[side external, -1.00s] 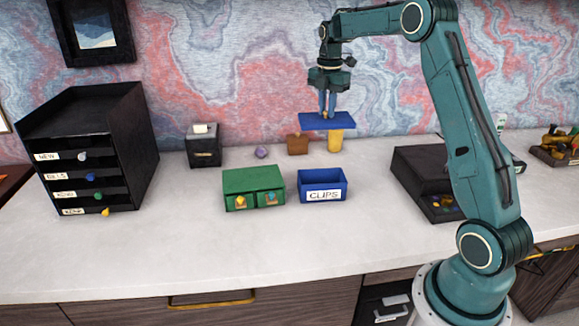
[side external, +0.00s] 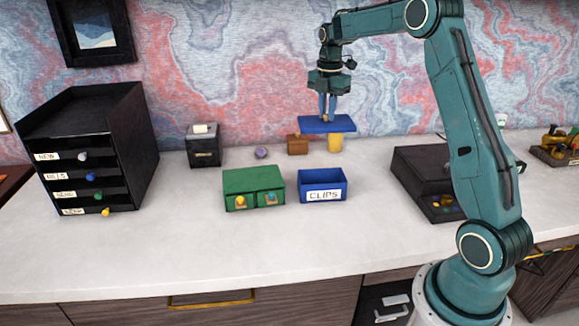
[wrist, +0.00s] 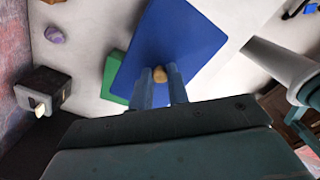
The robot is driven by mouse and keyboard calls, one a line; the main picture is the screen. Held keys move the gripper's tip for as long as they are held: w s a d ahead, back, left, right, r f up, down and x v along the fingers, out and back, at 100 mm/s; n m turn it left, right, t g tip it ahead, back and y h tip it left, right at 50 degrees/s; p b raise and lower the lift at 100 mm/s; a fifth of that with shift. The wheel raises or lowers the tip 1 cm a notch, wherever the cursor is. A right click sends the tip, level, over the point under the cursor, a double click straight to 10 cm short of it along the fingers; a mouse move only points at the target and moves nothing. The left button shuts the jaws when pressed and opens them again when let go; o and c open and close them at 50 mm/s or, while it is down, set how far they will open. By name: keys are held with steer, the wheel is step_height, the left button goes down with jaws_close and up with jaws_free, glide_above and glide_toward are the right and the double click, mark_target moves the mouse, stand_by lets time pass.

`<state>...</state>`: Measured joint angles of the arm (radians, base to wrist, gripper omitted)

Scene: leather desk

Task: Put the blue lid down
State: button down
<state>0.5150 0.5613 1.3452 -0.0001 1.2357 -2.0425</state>
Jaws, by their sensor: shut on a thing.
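The blue lid (side external: 327,124) is a flat plate with a small tan knob, held level in the air behind the open blue box labelled CLIPS (side external: 322,186). My gripper (side external: 327,118) points down and is shut on the lid's knob. In the wrist view the lid (wrist: 185,38) spreads out beneath my gripper (wrist: 160,82), with the knob (wrist: 160,74) between the two fingertips. The lid hides the top of a yellow cylinder in the side view and most of the green box in the wrist view.
A green drawer box (side external: 253,189) stands left of the blue box. A yellow cylinder (side external: 335,144), a brown block (side external: 298,144) and a purple object (side external: 262,152) stand behind. A black drawer unit (side external: 100,150) is at left. The desk's front strip is clear.

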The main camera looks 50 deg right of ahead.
steer(key=shift+s+a+f, duration=3.3)
steer(key=shift+s+a, duration=2.9)
steer(key=shift+s, duration=0.05)
steer(key=shift+n, duration=0.3)
step_height(320, 180, down, 16)
steer(key=shift+f, duration=0.1)
steer(key=shift+f, duration=1.9)
steer(key=shift+f, duration=0.1)
steer(key=c, duration=1.3)
jaws_free()
steer(key=shift+c, duration=0.2)
